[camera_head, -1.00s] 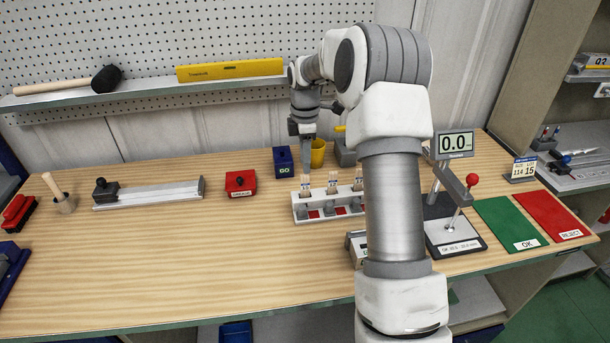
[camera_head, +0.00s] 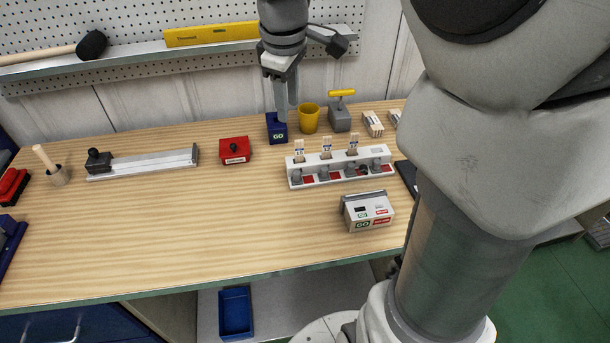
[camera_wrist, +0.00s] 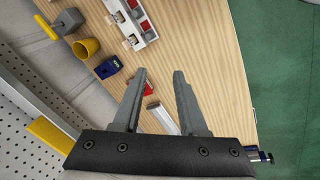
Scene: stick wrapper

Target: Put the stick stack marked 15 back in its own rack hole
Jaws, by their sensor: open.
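A white rack (camera_head: 340,176) stands mid-table with red patches along its front. Three upright stick stacks with pale labels show in it: left (camera_head: 299,147), middle (camera_head: 326,145) and right (camera_head: 352,142). Their label numbers are too small to read. Two pale bundles, one (camera_head: 373,124) left of the other (camera_head: 394,118), lie behind the rack; I cannot tell whether either is marked 15. My gripper (camera_head: 281,112) is in the air behind and left of the rack, seen edge-on. In the wrist view its jaws (camera_wrist: 160,74) are apart and empty; part of the rack (camera_wrist: 133,22) shows at the top.
A red block (camera_head: 235,151) and metal rail (camera_head: 150,164) are left. A GO box (camera_head: 367,211) stands in front. The front-left table is clear.

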